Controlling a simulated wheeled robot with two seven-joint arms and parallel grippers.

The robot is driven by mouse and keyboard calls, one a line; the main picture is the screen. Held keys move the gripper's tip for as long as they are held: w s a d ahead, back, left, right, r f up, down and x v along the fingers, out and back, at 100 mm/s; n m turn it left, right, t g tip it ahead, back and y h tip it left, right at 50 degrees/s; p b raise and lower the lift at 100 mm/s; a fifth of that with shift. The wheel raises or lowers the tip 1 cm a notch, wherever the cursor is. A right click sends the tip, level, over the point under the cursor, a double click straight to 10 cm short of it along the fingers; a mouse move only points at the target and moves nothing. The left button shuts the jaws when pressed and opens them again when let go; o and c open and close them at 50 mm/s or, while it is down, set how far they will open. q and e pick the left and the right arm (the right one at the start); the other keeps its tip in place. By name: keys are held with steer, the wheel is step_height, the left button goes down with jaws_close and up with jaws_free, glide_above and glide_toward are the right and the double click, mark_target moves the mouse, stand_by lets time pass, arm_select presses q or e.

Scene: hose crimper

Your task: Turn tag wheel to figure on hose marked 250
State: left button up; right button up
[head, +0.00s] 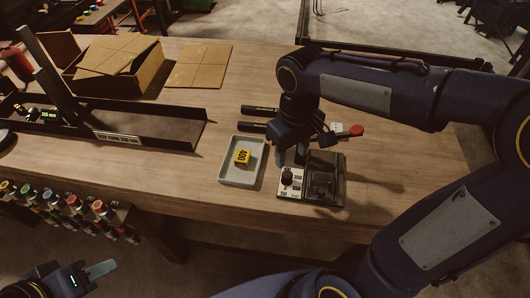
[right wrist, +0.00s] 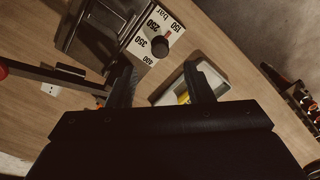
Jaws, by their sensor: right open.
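The tag wheel is a small dark knob (head: 287,176) on a white plate (head: 290,192) printed with pressure figures, at the left of a dark press-like device (head: 325,180). My left gripper (head: 95,271) is at the lower left corner, away from the table, partly cut off.
A pale tray (head: 227,177) holding a yellow block (head: 242,157) stands left of the device. A long dark trough (head: 170,131) with a small label lies at the left, near an open cardboard box (head: 150,75). Coloured spools hang along the front edge.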

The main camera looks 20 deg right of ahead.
mark_target(287, 174)
steer(key=shift+w+a+f, duration=0.15)
steer(key=shift+w+f, duration=0.05)
steer(key=shift+w, duration=0.15)
step_height(287, 174, down, 7)
steer(key=shift+s+f, duration=0.1)
steer(key=shift+f, duration=0.1)
steer(key=c, duration=1)
steer(key=shift+n, duration=0.5)
steer(key=n, duration=0.4)
steer(key=shift+n, duration=0.3)
steer(key=n+p, duration=0.1)
steer(key=n, duration=0.5)
steer(key=shift+r, duration=0.1)
